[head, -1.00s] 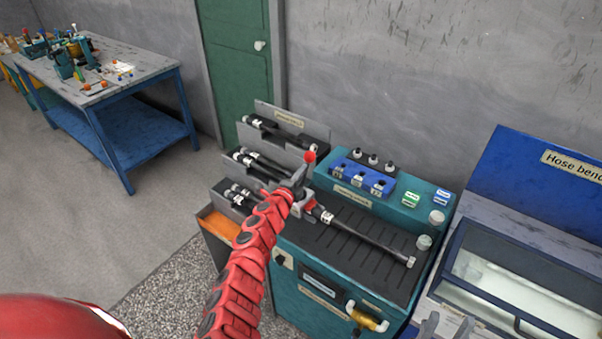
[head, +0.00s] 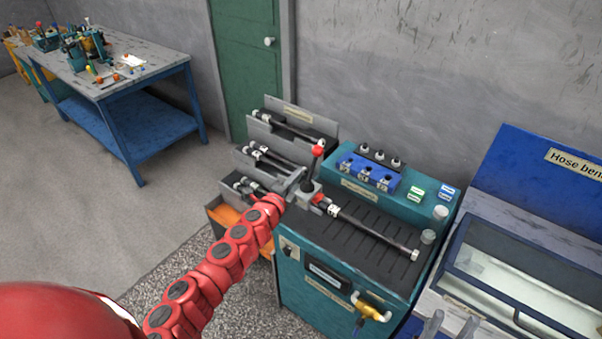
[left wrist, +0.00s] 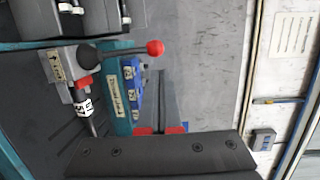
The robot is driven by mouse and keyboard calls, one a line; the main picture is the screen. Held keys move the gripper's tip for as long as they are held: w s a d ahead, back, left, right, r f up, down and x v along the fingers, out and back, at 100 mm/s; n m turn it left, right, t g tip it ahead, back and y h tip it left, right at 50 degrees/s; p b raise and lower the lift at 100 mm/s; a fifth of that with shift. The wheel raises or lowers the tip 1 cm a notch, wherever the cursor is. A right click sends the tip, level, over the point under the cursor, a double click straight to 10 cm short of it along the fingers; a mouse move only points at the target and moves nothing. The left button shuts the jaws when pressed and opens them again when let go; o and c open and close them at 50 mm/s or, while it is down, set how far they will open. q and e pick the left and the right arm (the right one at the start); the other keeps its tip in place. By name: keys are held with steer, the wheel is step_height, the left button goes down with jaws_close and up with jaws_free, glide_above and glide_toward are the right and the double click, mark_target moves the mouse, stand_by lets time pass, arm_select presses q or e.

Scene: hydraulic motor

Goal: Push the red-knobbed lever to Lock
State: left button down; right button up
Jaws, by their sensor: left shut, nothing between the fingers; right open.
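The lever's red ball knob (head: 317,151) stands on a dark shaft above a grey block (head: 306,192) at the left end of the teal bench. In the left wrist view the red knob (left wrist: 155,47) and its dark shaft lie sideways, beside a small yellowish label (left wrist: 56,66) whose words I cannot read. My left gripper (head: 298,175) is shut and empty, just left of the shaft and below the knob; I cannot tell if it touches. Its shut fingers (left wrist: 155,80) point toward the knob side. My right gripper (head: 449,327) is open at the bottom edge, far from the lever.
A black hose (head: 375,229) lies across the bench top from the block. A blue socket block (head: 367,173) stands behind it. Hose racks (head: 270,150) stand at the left. The glass-lidded hose bench (head: 520,270) is at the right. Air above the bench is free.

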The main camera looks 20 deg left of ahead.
arm_select(q)
steer(key=shift+s+a+r, duration=0.1)
steer(key=shift+s+r, duration=0.15)
steer(key=shift+s, duration=0.3)
steer(key=shift+s+a+r, duration=0.1)
steer(key=shift+s+r, duration=0.1)
steer(key=shift+s, duration=0.35)
steer(key=shift+s, duration=0.1)
